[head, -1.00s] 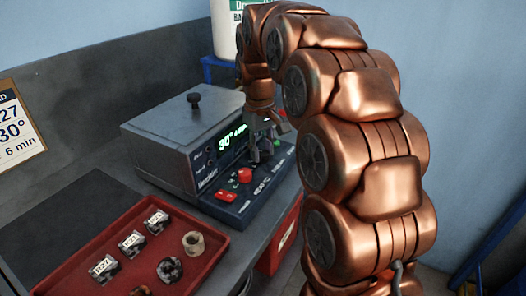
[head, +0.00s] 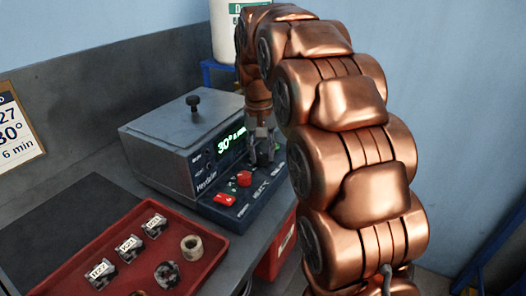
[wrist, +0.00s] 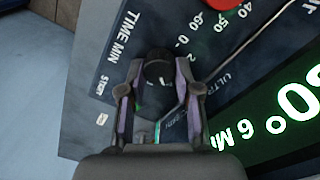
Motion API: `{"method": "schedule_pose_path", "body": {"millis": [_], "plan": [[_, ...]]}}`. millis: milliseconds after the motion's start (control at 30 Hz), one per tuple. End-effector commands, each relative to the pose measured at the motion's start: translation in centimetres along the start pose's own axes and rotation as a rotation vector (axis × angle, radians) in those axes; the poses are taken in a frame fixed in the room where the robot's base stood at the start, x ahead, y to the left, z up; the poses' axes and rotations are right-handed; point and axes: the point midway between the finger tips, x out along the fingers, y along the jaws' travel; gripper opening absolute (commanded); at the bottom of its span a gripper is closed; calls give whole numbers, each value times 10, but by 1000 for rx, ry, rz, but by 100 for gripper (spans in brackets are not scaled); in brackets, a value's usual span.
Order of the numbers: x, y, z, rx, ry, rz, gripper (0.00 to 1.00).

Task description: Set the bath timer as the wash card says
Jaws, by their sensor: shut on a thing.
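The ultrasonic bath (head: 175,150) is a grey lidded box with a dark sloping control panel. Its green display (head: 232,138) shows 30° and a smaller minutes figure; in the wrist view the display (wrist: 270,125) reads 6 beside the degree sign. The black time knob (wrist: 158,70) sits by the words TIME MIN. My gripper (wrist: 160,92) is shut on this knob, one finger on each side; in the head view my gripper (head: 264,150) is at the panel's far end. The wash card (head: 16,128) on the wall shows 27, 30° and 6 min, its left part cut off.
A red tray (head: 75,270) with labelled clips and ring-shaped pieces lies in front of the bath. A white container (head: 225,35) stands behind.

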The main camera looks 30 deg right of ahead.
Motion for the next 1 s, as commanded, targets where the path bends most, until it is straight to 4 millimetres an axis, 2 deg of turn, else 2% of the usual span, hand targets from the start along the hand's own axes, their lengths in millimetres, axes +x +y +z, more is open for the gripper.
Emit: {"method": "schedule_pose_path", "body": {"millis": [300,333,567,1000], "plan": [[0,-2,0,0,1,-3,0],[0,-2,0,-1,1,-3,34],[0,0,0,0,0,-2,58],[-6,0,-1,0,3,-2,58]]}}
